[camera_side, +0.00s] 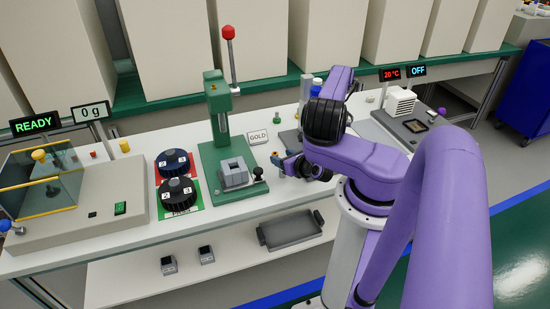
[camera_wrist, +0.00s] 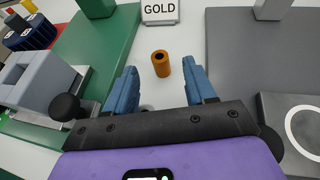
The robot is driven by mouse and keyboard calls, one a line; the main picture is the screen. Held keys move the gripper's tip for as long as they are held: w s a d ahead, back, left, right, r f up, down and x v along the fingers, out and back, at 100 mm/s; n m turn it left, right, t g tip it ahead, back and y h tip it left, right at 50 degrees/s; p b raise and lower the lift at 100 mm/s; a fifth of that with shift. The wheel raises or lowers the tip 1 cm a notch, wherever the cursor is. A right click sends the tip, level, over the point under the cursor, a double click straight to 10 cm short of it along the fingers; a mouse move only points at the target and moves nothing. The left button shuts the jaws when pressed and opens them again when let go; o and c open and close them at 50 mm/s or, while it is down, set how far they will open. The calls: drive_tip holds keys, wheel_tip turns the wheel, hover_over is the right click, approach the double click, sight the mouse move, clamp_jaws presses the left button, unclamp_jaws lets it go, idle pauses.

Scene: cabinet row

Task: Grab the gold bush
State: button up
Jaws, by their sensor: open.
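The gold bush (camera_wrist: 162,66) is a small orange-gold upright cylinder with a dark hole in its top, standing on the white bench in the wrist view. My gripper (camera_wrist: 160,78) is open and empty, with its two blue fingers apart on the left and right of the bush in the picture. The bush appears just ahead of the gap, roughly centred; I cannot tell whether it is between the fingertips in depth. A white GOLD sign (camera_wrist: 160,10) stands behind it. In the side view my gripper (camera_side: 284,167) is low over the bench, right of the green press.
The green press (camera_side: 216,125) with its grey block and black knob stands close on the left. A grey plate (camera_wrist: 236,60) lies close on the right. The strip of bench around the bush is narrow.

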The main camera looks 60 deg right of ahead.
sight(275, 153)
drive_tip(key=shift+x, duration=1.7)
clamp_jaws()
drive_tip(key=shift+r, duration=0.15)
wheel_tip(275, 153, up, 10)
